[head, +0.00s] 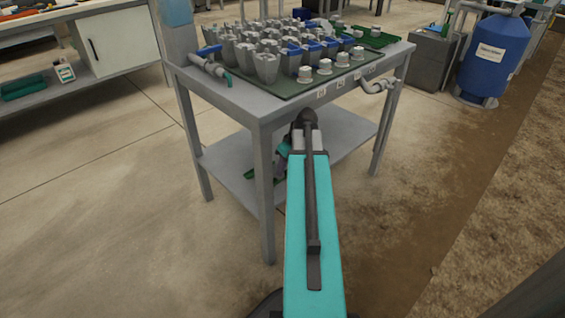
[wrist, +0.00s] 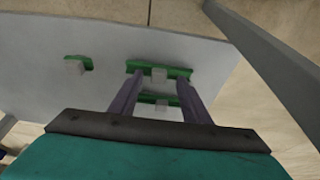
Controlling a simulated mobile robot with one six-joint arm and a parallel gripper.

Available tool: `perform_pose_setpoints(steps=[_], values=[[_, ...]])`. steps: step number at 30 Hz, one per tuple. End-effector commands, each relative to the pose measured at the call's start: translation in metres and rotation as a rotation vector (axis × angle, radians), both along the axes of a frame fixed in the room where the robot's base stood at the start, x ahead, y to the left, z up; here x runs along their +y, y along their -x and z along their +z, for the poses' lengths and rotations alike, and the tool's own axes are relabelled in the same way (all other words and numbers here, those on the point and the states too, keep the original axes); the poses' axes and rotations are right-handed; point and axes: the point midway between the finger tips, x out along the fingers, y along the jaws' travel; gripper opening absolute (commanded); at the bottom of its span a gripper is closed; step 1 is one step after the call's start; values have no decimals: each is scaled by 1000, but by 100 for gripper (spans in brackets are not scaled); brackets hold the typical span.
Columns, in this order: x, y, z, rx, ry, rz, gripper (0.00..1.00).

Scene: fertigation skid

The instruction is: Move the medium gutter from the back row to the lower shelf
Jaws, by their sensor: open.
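The lower shelf (wrist: 60,100) is a grey board under the bench; it also shows in the head view (head: 228,160). Green gutters with grey blocks lie on it in the wrist view: a short one (wrist: 84,62) at left, a longer one (wrist: 172,72) at the fingertips, and another (wrist: 150,100) seen between the fingers. I cannot tell which is the medium gutter. My gripper (wrist: 159,82) is open over the shelf, its fingers either side of the gutter between them; contact cannot be told. In the head view my arm hides most of the gripper; a green bit (head: 250,174) shows beside it.
The bench top (head: 268,108) carries several grey cups, white-capped fittings and blue-handled valves on a dark green mat (head: 285,92). Bench legs (head: 265,200) stand close to my arm. A blue tank (head: 490,55) stands back right. The floor at left is clear.

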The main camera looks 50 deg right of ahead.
Motion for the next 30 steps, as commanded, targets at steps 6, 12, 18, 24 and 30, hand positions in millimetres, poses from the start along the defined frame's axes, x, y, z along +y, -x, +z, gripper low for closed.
perform_pose_setpoints(steps=[6,12,18,24,30], values=[[4,29,2,0,-1,-2,43],[7,55,2,0,-2,-2,43],[8,79,2,0,-1,-1,43],[9,93,0,-1,0,0,43],[8,96,0,-1,1,2,43]])
